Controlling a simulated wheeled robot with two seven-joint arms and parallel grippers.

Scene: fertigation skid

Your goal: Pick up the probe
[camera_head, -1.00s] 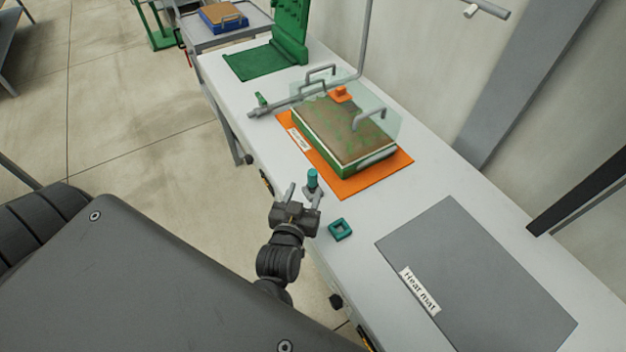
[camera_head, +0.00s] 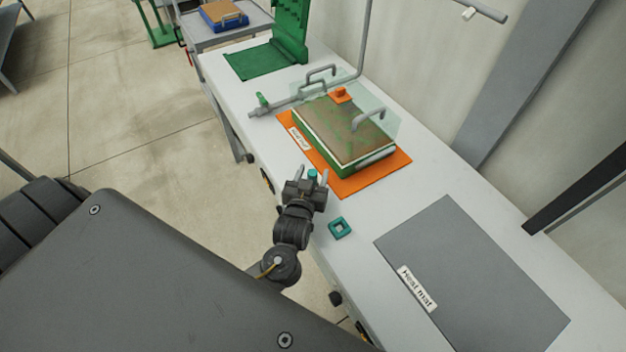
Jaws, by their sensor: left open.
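The probe (camera_head: 312,174) shows only as a small teal top between the fingers of my left gripper (camera_head: 312,176). Its lower part is hidden behind the gripper body. My left gripper is open, with one finger on each side of the probe, over the near edge of the white bench. I cannot tell whether either finger touches it. My right gripper is not in view.
A teal square ring (camera_head: 340,228) lies just right of my left gripper. A green tray with a clear lid stands on an orange mat (camera_head: 375,184) beyond it. A grey heat mat (camera_head: 470,275) lies at right. A grey pipe (camera_head: 290,101) crosses behind.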

